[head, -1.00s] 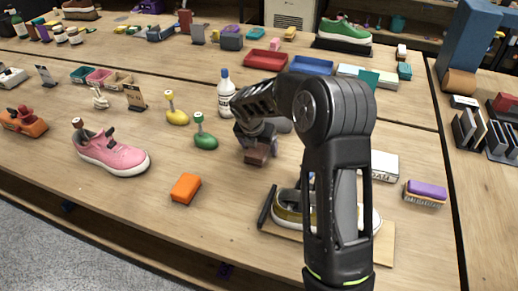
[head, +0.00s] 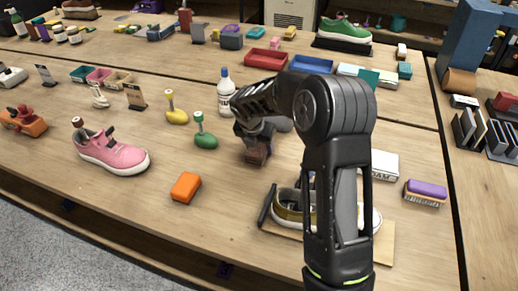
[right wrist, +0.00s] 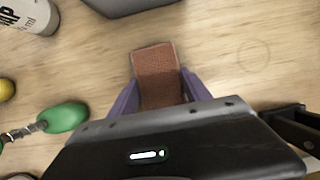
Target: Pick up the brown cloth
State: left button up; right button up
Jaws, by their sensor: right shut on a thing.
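The brown cloth (right wrist: 155,65), a small textured reddish-brown block shape, sits between the purple fingers of my right gripper (right wrist: 158,88) in the right wrist view. The fingers press on its two sides and its far end sticks out beyond them. In the head view the cloth (head: 257,156) shows below my right gripper (head: 257,143), at or just above the table; I cannot tell whether it touches the wood. My right arm hides part of the table behind it. My left gripper is in neither view.
A white bottle (head: 226,95) stands behind the right gripper. A green-bodied item (head: 205,142) and a yellow one (head: 176,117) lie to its left. An orange block (head: 185,187) lies nearer the front. A sneaker (head: 290,212) on a board is partly behind my arm.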

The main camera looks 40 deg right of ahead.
aim_at(259, 145)
jog(key=c, duration=0.5)
notch_tip(259, 145, up, 10)
jog(key=shift+r+b, duration=0.1)
jog(key=shift+b, duration=0.2)
dwell(0.6)
